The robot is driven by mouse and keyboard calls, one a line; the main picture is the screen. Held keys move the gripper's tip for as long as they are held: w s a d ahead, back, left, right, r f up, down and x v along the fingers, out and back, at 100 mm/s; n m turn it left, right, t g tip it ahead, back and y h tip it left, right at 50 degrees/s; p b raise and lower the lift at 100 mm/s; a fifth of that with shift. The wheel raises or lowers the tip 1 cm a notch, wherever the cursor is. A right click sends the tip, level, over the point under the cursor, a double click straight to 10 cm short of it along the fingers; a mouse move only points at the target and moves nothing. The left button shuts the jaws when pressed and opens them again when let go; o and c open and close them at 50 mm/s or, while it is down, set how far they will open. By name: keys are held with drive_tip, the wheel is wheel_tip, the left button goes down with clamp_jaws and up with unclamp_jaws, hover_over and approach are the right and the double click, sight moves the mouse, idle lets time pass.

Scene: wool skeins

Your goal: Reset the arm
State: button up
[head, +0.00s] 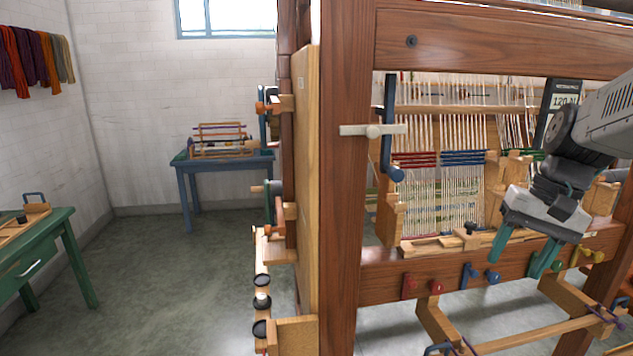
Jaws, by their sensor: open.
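My arm comes in from the right edge of the head view, in front of the large wooden loom (342,200). My gripper (520,256) points downward, with its two green-tipped fingers spread apart and nothing between them. It hangs in front of the loom's lower front beam (385,283), near the blue and green pegs. The gap between fingers and beam cannot be judged from this one view.
A loom post stands close in front, with a blue crank handle (389,130) on it. A green table (35,260) stands at left, a blue table (182,166) at the back. Floor between them is clear.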

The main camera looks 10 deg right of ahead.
drive_tip(key=s+a+f+n+h, duration=0.1)
drive_tip(key=s+a+n, duration=0.1)
drive_tip(key=s+a, duration=0.3)
drive_tip(key=s+a+f+n+t+h, duration=0.1)
drive_tip(key=s+a+n, duration=0.2)
drive_tip(key=s+a, duration=0.3)
drive_tip(key=s, duration=0.3)
drive_tip(key=shift+s+h, duration=0.25)
drive_tip(key=shift+h, duration=0.05)
idle(0.4)
